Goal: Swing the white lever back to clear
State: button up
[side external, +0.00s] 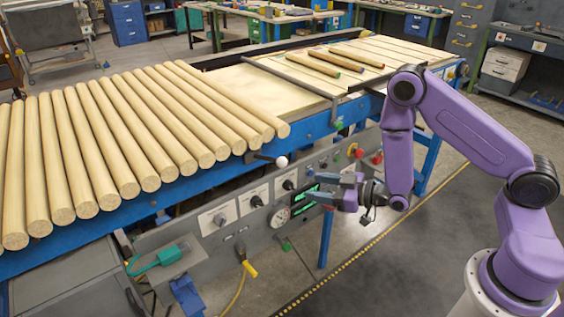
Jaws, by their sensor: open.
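The white lever (281,162) is a dark rod ending in a white ball knob. It sticks out to the right from the front of the blue line frame, just below the ends of the wooden rods. My gripper (312,187) is open and empty, its two grey-blue fingers pointing left in front of the control panel. In the picture it is a little below and to the right of the white knob, apart from it. The depth between them is hard to tell.
Turned wooden rods (135,130) lie side by side on the blue-framed line. The control panel (215,260) below carries dials, switches and a green display. A red button (376,158) is at its right.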

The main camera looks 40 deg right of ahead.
aim_at(286, 163)
jog(key=d+m+t, duration=0.1)
jog(key=d+t, duration=0.2)
jog(key=d, duration=0.2)
jog(key=shift+h, duration=0.4)
jog(key=x, duration=1.6)
jog(key=shift+w+a+f, duration=0.15)
jog(key=shift+a+f, duration=0.05)
jog(key=shift+a, duration=0.1)
grip_shut()
